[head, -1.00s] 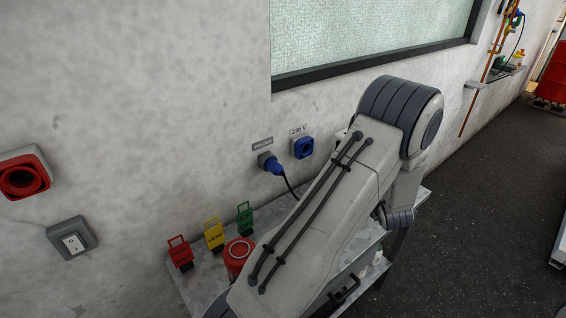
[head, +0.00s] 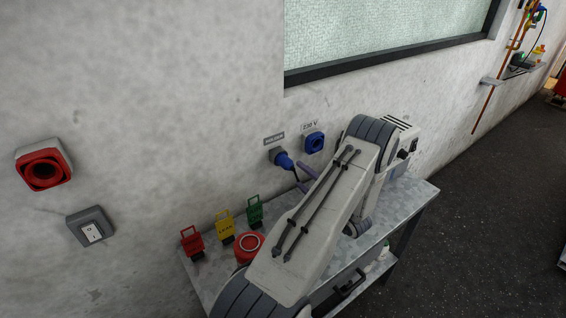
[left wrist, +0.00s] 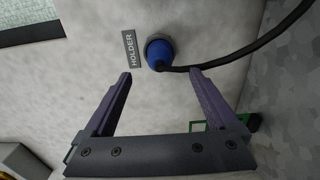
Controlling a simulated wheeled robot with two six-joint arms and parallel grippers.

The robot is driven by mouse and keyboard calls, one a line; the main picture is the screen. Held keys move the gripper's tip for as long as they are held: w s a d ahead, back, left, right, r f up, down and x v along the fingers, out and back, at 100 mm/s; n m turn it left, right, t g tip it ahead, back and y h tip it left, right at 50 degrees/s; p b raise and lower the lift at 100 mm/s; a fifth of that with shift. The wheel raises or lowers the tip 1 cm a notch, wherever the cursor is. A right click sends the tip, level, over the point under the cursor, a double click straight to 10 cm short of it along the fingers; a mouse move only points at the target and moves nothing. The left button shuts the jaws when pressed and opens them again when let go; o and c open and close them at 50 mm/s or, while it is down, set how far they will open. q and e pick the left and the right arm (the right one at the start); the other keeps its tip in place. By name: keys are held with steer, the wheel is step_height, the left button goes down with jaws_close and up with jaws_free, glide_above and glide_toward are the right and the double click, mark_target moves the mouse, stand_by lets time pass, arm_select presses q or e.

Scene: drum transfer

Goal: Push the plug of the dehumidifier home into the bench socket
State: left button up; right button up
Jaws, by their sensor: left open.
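The blue plug (head: 284,161) sits in the wall holder under the HOLDER label, and a black cable hangs from it. In the left wrist view the plug (left wrist: 158,52) is just ahead of the fingertips, its cable running off to the upper right. The blue 230 V socket (head: 314,142) is on the wall to the right of the holder, with nothing in it. My left gripper (left wrist: 160,76) is open and empty, its purple fingers pointing at the wall. In the head view my arm hides most of that gripper. My right gripper is in neither current view.
A metal bench (head: 408,205) stands against the wall.

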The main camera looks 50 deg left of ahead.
mark_target(291, 169)
arm_select(q)
steer(key=a, duration=0.4)
steer(key=shift+w+a, duration=0.15)
steer(key=shift+a, duration=0.05)
steer(key=shift+w+a+f+b, duration=0.15)
steer(key=shift+a+b, duration=0.35)
steer(key=shift+a, duration=0.65)
steer(key=shift+w+a+b, duration=0.1)
steer(key=shift+a+b, duration=0.3)
steer(key=shift+a, duration=0.6)
steer(key=shift+b, duration=0.7)
jaws_close()
steer(key=shift+r, duration=0.2)
steer(key=shift+d, duration=0.1)
steer(key=shift+s+d, duration=0.15)
steer(key=shift+d, duration=1.35)
steer(key=shift+s+d, duration=0.1)
steer(key=shift+d, duration=1.35)
